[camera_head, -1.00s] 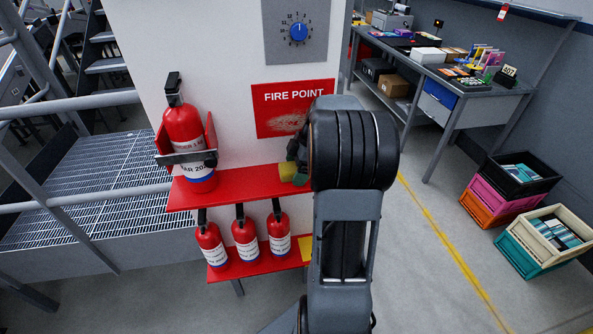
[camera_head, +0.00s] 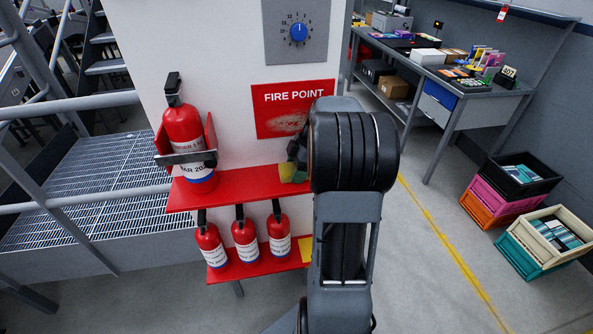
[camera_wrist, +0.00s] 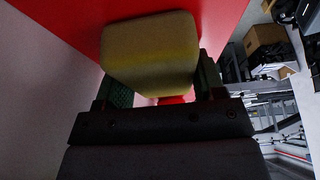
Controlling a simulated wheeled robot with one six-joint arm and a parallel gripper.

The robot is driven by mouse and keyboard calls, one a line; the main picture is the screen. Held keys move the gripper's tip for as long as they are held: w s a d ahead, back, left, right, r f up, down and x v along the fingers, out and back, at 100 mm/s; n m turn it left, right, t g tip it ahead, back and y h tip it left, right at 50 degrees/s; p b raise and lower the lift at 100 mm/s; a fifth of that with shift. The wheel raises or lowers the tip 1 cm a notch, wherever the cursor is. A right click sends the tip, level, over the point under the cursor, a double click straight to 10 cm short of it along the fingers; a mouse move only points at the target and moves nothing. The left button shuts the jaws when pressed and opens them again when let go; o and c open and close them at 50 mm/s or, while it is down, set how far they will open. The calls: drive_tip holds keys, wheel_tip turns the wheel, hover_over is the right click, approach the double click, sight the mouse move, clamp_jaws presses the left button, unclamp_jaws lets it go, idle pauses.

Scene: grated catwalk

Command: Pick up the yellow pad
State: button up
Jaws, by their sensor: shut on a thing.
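The yellow pad (camera_wrist: 150,55) sits between the two dark green fingers of my gripper (camera_wrist: 163,78) in the wrist view, with a finger against each side. In the head view the pad (camera_head: 287,172) shows small above the right part of the red upper shelf (camera_head: 230,189). My gripper (camera_head: 297,160) is partly hidden there behind my arm. I cannot tell whether the pad still touches the shelf.
A large red extinguisher (camera_head: 184,135) stands in a bracket on the upper shelf's left. Several small extinguishers (camera_head: 245,236) stand on the lower shelf (camera_head: 255,266). A FIRE POINT sign (camera_head: 292,97) hangs behind. Crates (camera_head: 545,240) and a workbench (camera_head: 450,85) are at right.

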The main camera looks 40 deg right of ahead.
drive_tip(key=shift+r, duration=0.1)
drive_tip(key=shift+r, duration=0.2)
wheel_tip(320, 180, up, 2)
drive_tip(key=shift+r, duration=0.15)
drive_tip(key=s+a+r+b, duration=0.3)
drive_tip(key=s+a+r, duration=0.6)
drive_tip(key=s+r, duration=0.1)
drive_tip(key=shift+a+r, duration=0.15)
drive_tip(key=shift+a, duration=0.25)
